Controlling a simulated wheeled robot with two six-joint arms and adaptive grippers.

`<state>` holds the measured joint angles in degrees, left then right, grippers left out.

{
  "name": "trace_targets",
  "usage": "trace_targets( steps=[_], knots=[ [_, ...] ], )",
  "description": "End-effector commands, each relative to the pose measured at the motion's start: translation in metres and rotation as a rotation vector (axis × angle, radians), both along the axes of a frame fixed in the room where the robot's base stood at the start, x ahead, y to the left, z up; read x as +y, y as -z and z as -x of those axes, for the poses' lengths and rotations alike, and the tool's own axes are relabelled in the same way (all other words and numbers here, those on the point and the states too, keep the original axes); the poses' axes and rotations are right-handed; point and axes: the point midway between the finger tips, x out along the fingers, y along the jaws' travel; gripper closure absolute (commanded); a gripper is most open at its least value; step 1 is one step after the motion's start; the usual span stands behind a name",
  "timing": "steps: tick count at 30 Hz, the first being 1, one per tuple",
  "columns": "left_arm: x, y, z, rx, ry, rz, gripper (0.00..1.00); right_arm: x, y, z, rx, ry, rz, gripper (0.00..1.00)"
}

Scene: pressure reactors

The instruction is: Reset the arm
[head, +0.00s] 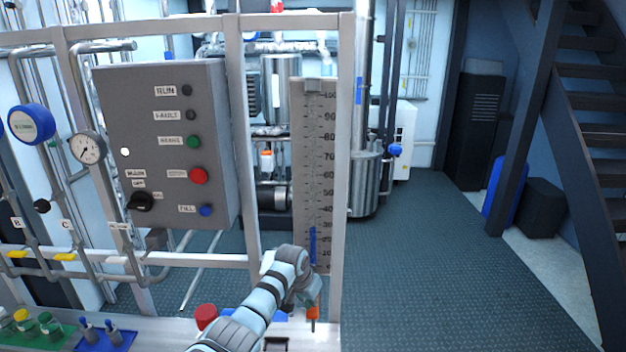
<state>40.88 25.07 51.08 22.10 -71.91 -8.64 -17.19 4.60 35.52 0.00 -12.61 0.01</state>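My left arm comes in from the bottom centre. Its wrist is in front of the lower end of the frame post, and my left gripper (306,292) points down and away beside it. The gripper is small and partly hidden by its own wrist, so I cannot tell whether its fingers are open or shut. A small orange and dark part (313,312) shows just below it; whether they touch is unclear. My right gripper is not in view.
A grey control box (220,110) and a level scale (313,150) with a low blue column hang on the metal frame. A red knob (206,316) is left of my arm. The floor at right is clear.

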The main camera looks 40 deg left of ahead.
Motion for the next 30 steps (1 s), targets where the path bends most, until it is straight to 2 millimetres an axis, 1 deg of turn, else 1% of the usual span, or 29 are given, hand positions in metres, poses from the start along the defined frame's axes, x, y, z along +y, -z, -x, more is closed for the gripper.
trace_targets(
  steps=[1, 3, 4, 5, 7, 9, 22, 24, 26, 29, 30],
  knots=[
    [0.0, -0.022, 0.0, -0.001, 0.0, 0.0, 1.0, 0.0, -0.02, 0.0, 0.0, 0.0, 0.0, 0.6],
    [0.0, -0.036, 0.0, -0.002, 0.001, -0.001, 1.0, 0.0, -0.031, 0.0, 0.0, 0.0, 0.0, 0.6],
    [0.0, -0.041, -0.001, -0.003, 0.001, -0.002, 1.0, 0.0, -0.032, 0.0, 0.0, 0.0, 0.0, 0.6],
    [0.001, -0.043, -0.001, -0.005, 0.001, -0.002, 1.0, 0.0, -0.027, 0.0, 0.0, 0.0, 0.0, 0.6],
    [0.0, -0.05, -0.001, -0.003, 0.001, -0.001, 1.0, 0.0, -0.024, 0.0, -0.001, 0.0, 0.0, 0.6],
    [0.0, -0.054, 0.0, -0.002, 0.0, 0.001, 1.0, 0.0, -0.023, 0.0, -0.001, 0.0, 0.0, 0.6],
    [0.0, -0.053, 0.0, -0.001, 0.0, 0.0, 1.0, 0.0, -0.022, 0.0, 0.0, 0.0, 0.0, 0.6],
    [-0.004, -0.047, 0.004, 0.005, 0.01, -0.007, 1.0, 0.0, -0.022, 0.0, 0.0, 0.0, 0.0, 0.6],
    [-0.014, -0.034, 0.015, 0.018, 0.034, -0.024, 1.0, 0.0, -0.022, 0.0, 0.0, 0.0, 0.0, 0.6],
    [-0.048, 0.004, 0.055, 0.05, 0.108, -0.069, 1.0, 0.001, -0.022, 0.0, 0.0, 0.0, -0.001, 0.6],
    [-0.064, 0.017, 0.076, 0.061, 0.138, -0.085, 1.0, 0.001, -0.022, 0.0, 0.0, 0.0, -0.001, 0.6]
  ],
)
